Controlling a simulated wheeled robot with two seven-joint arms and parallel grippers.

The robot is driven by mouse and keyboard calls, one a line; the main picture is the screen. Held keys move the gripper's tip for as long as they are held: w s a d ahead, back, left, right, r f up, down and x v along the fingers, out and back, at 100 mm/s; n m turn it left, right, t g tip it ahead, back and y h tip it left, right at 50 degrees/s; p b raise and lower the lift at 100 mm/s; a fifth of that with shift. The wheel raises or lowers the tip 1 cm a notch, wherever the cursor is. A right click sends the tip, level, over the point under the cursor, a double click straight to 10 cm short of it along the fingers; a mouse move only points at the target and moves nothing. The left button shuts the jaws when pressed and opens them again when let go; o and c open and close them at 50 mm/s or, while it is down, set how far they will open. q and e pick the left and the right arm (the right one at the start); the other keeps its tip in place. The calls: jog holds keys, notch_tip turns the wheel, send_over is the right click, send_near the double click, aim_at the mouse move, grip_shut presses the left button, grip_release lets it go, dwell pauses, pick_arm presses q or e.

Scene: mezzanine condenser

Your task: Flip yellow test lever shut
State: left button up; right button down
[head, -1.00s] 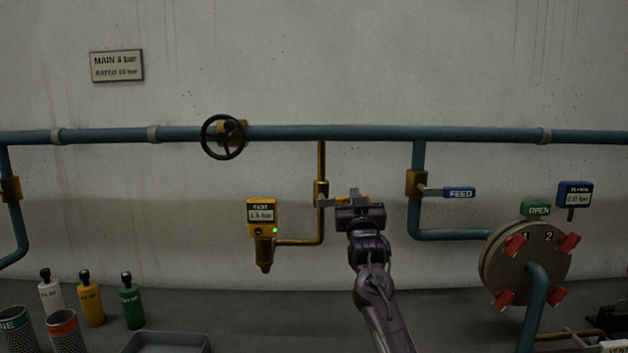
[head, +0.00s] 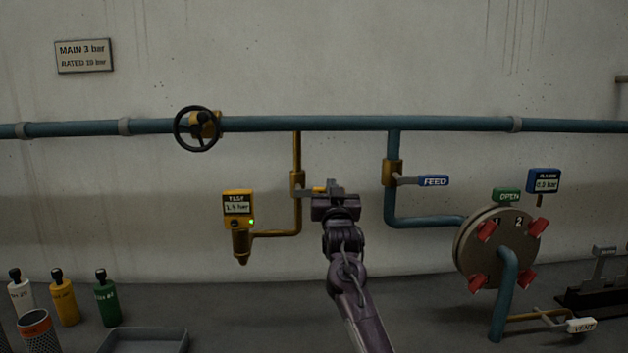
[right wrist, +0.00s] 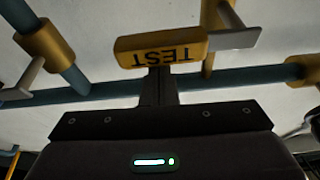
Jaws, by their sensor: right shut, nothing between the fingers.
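The yellow test lever (head: 319,190) sticks out level to the right from a brass valve (head: 298,183) on the thin brass pipe. My right gripper (head: 335,188) covers part of it in the head view. In the right wrist view the lever's yellow handle (right wrist: 160,48) shows upside down with the word TEST, on a flat grey arm. My right gripper (right wrist: 160,85) is shut and empty, its fingertips right at the edge of the handle; whether they touch it I cannot tell. My left gripper is not in view.
A yellow test gauge (head: 238,205) with a green light hangs left of the lever. The blue FEED lever (head: 433,181) sticks out level to its right. A black handwheel (head: 197,129) sits on the main pipe above. A round flange (head: 497,248) with red knobs stands at right.

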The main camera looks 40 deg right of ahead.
jog(key=s+a+b, duration=0.1)
jog(key=s+a, duration=0.4)
jog(key=s, duration=0.3)
jog(key=shift+s+r, duration=0.15)
jog(key=shift+r, duration=0.05)
dwell(0.4)
